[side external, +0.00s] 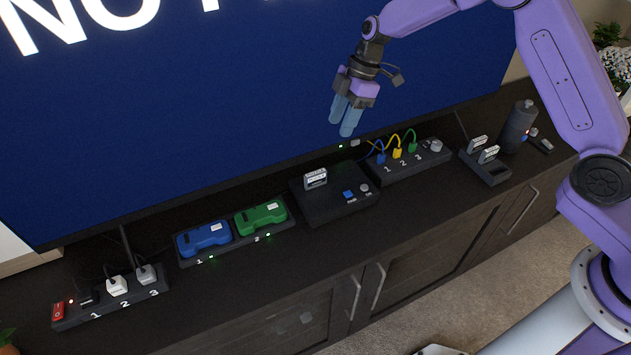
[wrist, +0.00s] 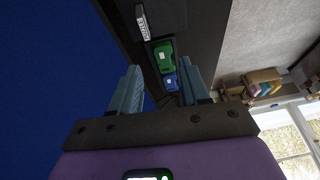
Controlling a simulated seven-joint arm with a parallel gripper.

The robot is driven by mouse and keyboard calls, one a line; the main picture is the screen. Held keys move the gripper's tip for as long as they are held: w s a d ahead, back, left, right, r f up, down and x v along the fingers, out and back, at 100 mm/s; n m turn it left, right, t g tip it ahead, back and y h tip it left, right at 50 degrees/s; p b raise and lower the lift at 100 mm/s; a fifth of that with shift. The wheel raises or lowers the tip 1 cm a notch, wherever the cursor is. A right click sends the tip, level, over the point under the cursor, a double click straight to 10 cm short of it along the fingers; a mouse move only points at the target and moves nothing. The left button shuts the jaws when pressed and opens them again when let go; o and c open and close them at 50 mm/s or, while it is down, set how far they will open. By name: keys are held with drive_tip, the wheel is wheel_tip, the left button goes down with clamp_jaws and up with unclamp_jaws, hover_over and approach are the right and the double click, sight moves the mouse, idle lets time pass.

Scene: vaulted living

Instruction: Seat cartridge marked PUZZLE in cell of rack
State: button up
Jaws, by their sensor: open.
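A grey cartridge (side external: 316,178) with a white label stands upright in the top of the black console (side external: 335,205); its lettering is too small to read. It also shows in the wrist view at the top (wrist: 142,22). The black rack (side external: 497,174) stands at the right of the cabinet. Two cartridges (side external: 477,144) (side external: 488,154) with white labels stand in it, and its nearest cell looks empty. I cannot read which one is marked PUZZLE. My gripper (side external: 342,124) is open and empty, in the air above and behind the console, in front of the screen.
A blue controller (side external: 204,238) and a green controller (side external: 261,217) sit on a dock left of the console. A numbered box with coloured plugs (side external: 408,160) stands between console and rack. A power strip (side external: 112,297) is far left, a dark cylinder (side external: 519,126) far right.

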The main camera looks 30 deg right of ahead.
drive_tip(key=w+d+f, duration=0.1)
drive_tip(key=w+f, duration=0.1)
drive_tip(key=w, duration=0.1)
approach(317, 172)
drive_tip(key=x, duration=0.5)
drive_tip(key=shift+w+d, duration=0.2)
drive_tip(key=shift+x, duration=3.05)
drive_tip(key=shift+s+a, duration=0.2)
clamp_jaws()
